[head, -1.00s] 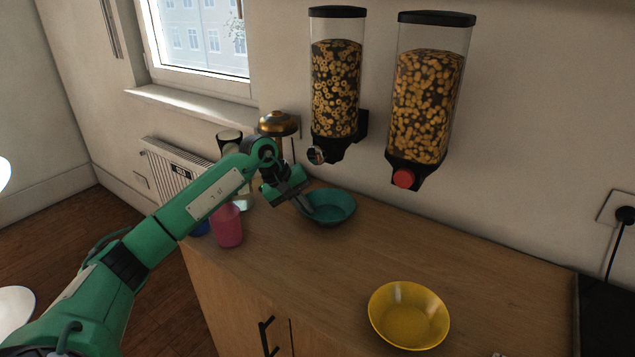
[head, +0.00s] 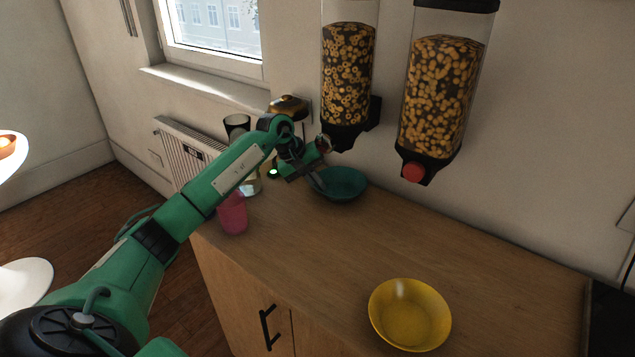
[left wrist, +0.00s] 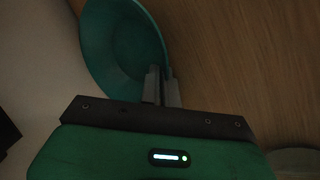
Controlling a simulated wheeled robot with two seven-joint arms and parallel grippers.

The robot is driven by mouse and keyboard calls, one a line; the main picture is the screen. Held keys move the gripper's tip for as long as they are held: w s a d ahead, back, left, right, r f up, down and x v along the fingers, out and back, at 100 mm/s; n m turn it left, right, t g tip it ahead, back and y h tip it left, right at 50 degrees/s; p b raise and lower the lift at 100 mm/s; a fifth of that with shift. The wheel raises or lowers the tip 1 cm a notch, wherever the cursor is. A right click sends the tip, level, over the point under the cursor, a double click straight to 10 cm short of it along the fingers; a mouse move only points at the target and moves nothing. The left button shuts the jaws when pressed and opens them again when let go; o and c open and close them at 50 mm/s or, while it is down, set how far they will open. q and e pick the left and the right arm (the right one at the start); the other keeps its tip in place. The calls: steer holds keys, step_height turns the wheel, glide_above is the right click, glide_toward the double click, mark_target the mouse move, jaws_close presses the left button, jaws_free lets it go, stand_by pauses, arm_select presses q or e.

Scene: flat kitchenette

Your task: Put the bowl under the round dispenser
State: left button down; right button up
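A teal bowl (head: 345,186) is at the back of the wooden counter, below the left dispenser (head: 348,85), which holds ring-shaped cereal. My left gripper (head: 317,183) is at the bowl's left rim. In the left wrist view its fingers (left wrist: 162,88) are close together with the rim of the teal bowl (left wrist: 110,50) between them. The bowl looks level; whether it touches the counter is hard to tell. A second dispenser (head: 440,95) with a red knob hangs to the right. A yellow bowl (head: 410,318) stands at the counter's front. My right gripper is out of view.
A pink cup (head: 233,214) stands near the counter's left edge, beside my left forearm. A dark-rimmed glass (head: 237,124) and a brass-topped item (head: 289,106) are behind the arm. The counter (head: 430,245) between the two bowls is clear.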

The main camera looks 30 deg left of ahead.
arm_select(q)
steer(key=c, duration=2)
jaws_free()
steer(key=shift+w+f, duration=0.1)
steer(key=shift+f, duration=0.05)
steer(key=o, duration=0.4)
steer(key=shift+c, duration=0.2)
steer(key=shift+d+r, duration=0.1)
steer(key=shift+r, duration=0.1)
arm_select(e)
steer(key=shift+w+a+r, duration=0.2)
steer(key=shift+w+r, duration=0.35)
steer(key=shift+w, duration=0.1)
